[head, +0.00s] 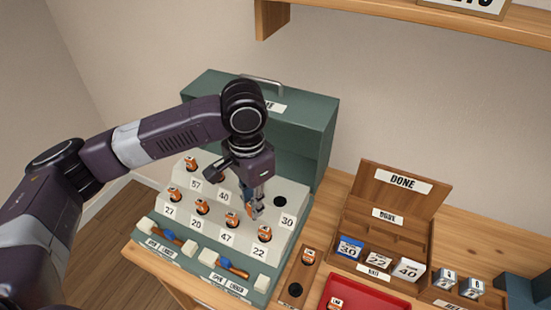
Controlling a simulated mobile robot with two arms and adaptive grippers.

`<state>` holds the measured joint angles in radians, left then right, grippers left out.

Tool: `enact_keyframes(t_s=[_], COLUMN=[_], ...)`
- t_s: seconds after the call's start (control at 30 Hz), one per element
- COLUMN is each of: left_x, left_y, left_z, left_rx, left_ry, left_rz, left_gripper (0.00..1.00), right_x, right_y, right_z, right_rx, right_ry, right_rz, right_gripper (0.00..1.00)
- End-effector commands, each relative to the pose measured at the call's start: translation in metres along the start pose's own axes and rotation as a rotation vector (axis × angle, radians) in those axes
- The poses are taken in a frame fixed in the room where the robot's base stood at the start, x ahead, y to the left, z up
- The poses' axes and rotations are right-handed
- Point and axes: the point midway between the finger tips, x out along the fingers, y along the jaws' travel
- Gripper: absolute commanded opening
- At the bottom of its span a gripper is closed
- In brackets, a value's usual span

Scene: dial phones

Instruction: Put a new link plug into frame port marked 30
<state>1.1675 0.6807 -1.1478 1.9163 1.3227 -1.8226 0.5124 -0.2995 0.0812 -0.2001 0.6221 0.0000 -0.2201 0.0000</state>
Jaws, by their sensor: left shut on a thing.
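The stepped light frame (178,222) stands on the green console and has numbered ports. The port marked 30 (280,201) is a dark, empty hole on the right of the upper row. My left gripper (257,210) points down just left of that port. It is shut on a small orange link plug (250,206), mostly hidden by the fingers. Orange plugs sit in other ports, such as 22 (265,233), 47 (232,220) and 57 (190,164). The gripper hides the upper-row port left of 30. My right gripper is out of view.
A wooden strip (283,290) holds one plug (309,256) and an empty hole. A red tray (368,295) with a plug lies beside it. The wooden DONE box (408,222) holds number blocks.

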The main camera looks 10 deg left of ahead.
Motion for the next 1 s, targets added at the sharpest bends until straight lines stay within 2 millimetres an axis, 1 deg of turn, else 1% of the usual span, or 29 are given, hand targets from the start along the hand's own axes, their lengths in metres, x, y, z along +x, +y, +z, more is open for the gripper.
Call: enact_keyframes(t_s=[0.03, 0.17, 0.3, 0.5, 0.6, 0.73, 0.87, 1.0], left_x=[-0.009, -0.013, -0.016, -0.017, -0.016, -0.014, -0.012, -0.008], left_y=[-0.001, -0.007, -0.013, -0.021, -0.025, -0.028, -0.030, -0.030], left_z=[-0.010, -0.033, -0.056, -0.082, -0.092, -0.101, -0.105, -0.107], left_rx=[0.067, 0.264, 0.476, 0.777, 0.909, 1.038, 1.112, 1.140], left_ry=[-0.002, -0.001, 0.001, 0.002, 0.003, 0.006, 0.006, 0.007], left_rz=[0.002, 0.002, 0.000, -0.001, -0.002, -0.003, -0.005, -0.005], left_gripper=[0.00, 0.00, 0.00, 0.00, 0.00, 0.00, 0.00, 0.00], right_x=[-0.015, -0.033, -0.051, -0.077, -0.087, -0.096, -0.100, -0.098], right_y=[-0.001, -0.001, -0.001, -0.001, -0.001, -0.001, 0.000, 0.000], right_z=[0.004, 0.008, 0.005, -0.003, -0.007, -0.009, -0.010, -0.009], right_rx=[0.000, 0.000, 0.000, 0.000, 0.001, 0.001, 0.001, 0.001], right_ry=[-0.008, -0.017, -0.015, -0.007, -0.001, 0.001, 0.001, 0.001], right_rz=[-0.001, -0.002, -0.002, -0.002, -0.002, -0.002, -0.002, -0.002], right_gripper=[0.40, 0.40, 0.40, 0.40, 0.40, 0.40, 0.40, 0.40])
